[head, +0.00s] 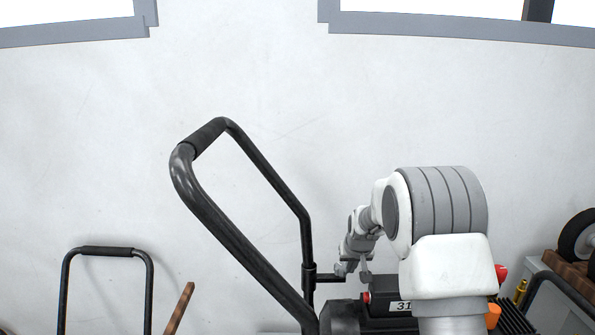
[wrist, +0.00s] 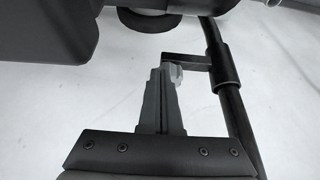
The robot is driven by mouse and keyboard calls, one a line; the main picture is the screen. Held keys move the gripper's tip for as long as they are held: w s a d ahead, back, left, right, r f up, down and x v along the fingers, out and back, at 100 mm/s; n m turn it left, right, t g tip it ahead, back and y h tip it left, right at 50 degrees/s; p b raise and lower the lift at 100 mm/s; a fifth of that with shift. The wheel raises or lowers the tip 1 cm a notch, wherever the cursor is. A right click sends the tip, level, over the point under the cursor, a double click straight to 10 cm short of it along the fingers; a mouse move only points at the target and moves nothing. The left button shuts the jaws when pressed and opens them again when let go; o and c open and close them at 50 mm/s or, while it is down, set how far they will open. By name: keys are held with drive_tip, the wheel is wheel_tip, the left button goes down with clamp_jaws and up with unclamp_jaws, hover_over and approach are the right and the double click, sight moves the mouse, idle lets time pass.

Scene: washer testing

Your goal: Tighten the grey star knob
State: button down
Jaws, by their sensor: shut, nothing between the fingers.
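The grey star knob (wrist: 176,76) shows in the wrist view as a small light grey piece at the left end of a black bracket (wrist: 188,60) on a black tube. My gripper (wrist: 161,70) is shut, with its fingers together and nothing held. Its fingertips are just left of the knob and overlap its edge in the picture; I cannot tell whether they touch. In the head view my gripper (head: 365,270) hangs near the bracket (head: 329,278), to its right. The knob is too small to make out surely there.
The machine's black handle (head: 240,265) rises left of my arm. A black machine body with a number plate (head: 403,307) lies below it. Another black handle (head: 106,252) and a brown wooden handle (head: 181,305) stand at left. A wheel (head: 577,238) is at right.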

sight(339, 270)
drive_tip(key=shift+f+b, duration=0.3)
drive_tip(key=shift+f, duration=0.5)
drive_tip(key=shift+w+a, duration=0.15)
drive_tip(key=shift+w, duration=0.15)
drive_tip(key=shift+a, duration=0.3)
drive_tip(key=shift+s+a+b, duration=0.1)
drive_tip(key=shift+a+b, duration=0.5)
drive_tip(key=shift+b, duration=0.05)
drive_tip(key=shift+a, duration=0.15)
drive_tip(key=shift+a, duration=0.3)
idle(0.3)
drive_tip(key=shift+b, duration=0.3)
